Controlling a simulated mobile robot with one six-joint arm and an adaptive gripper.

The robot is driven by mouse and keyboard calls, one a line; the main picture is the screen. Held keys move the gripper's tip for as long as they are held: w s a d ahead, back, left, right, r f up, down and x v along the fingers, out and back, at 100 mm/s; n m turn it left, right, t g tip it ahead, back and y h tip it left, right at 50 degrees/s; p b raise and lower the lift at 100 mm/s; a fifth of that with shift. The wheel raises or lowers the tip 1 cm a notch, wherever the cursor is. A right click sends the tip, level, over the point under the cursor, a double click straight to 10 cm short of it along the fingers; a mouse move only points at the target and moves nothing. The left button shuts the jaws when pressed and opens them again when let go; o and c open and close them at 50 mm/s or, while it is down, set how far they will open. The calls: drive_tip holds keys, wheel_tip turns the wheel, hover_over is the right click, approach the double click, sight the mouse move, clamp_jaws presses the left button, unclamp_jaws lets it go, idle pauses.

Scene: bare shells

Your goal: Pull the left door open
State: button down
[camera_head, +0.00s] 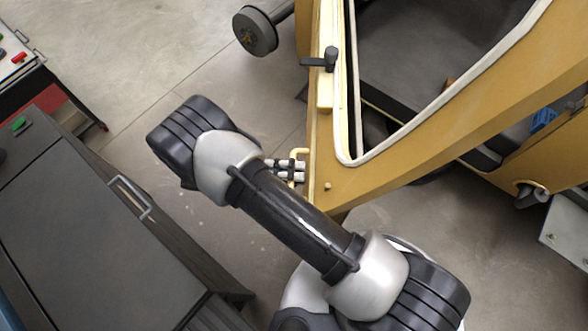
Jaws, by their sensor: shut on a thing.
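A yellow shell (440,138) fills the upper right, with a pale seal around a large opening. The left door seems to be its yellow upright part (314,118) near the middle; I cannot tell how far it stands from the frame. A thin yellow handle (300,153) sticks out at its lower left side. My gripper (290,171) is at this handle, shut on it, with its light fingers partly showing. My arm comes up from the lower right and hides part of the gripper and the floor under it. A black lever (331,60) sits higher on the upright.
A dark grey cabinet (70,225) with a metal handle stands at the left. A cart (18,60) with small coloured items is at the upper left. A round black wheel-like part (254,32) juts out left of the shell. Concrete floor (150,60) between them is clear.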

drive_tip(key=c, duration=1.6)
unclamp_jaws()
drive_tip(key=shift+f, duration=0.1)
drive_tip(key=shift+s+a, duration=0.15)
drive_tip(key=shift+a, duration=0.1)
